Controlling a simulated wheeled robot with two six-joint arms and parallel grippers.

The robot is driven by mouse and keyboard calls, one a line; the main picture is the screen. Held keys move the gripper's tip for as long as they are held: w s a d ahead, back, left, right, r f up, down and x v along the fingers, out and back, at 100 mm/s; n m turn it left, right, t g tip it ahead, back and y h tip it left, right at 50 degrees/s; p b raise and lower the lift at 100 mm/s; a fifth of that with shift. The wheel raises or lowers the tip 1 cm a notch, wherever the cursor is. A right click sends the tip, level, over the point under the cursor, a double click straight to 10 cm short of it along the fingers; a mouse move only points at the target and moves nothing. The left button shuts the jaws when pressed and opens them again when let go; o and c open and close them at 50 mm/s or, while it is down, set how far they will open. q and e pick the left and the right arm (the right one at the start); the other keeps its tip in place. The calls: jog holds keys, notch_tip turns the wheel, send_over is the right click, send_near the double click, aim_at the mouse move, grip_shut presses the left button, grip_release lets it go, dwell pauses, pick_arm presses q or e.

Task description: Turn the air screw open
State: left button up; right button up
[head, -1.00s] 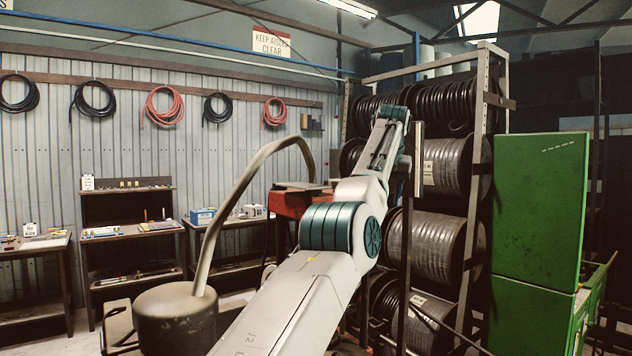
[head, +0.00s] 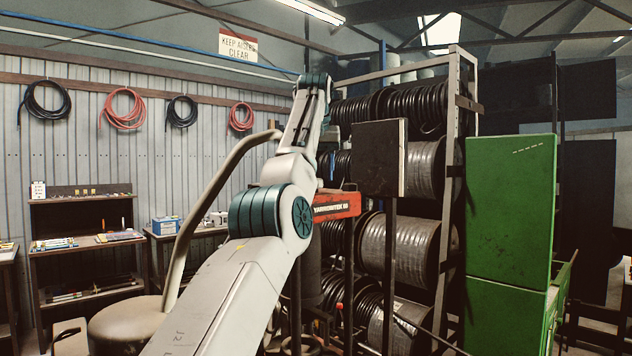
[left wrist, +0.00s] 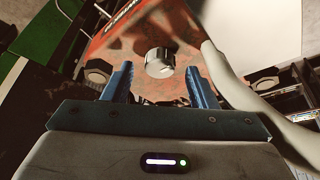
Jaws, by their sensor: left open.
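In the left wrist view my left gripper (left wrist: 159,76) is open, with two blue fingers apart. A round grey metal knob (left wrist: 160,62), which looks like the air screw, shows between and beyond the fingertips. No contact is visible, and the gap in depth is hard to tell. The knob sits by a worn red surface (left wrist: 122,48) of the machine. In the head view the red machine (head: 338,206) with white lettering is partly hidden behind my left arm. The knob and my left gripper are hidden there. My right gripper is not shown.
A dark flat panel (head: 377,158) on a post stands right of the machine, before the hose reels (head: 412,250). A green cabinet (head: 510,220) is further right. A thick pale curved pipe (left wrist: 228,80) passes close to the right finger in the left wrist view.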

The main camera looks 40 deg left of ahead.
pick_arm(q)
jog(key=shift+w+a+f, duration=0.2)
jog(key=shift+a+f, duration=0.2)
jog(key=shift+f, duration=0.2)
jog(key=shift+a+f, duration=0.1)
jog(key=shift+f, duration=0.05)
jog(key=shift+w, duration=0.1)
jog(key=shift+d, duration=0.35)
jog(key=shift+d+r, duration=0.15)
jog(key=shift+r, duration=0.05)
jog(key=shift+c, duration=1.3)
jog(key=c, duration=0.7)
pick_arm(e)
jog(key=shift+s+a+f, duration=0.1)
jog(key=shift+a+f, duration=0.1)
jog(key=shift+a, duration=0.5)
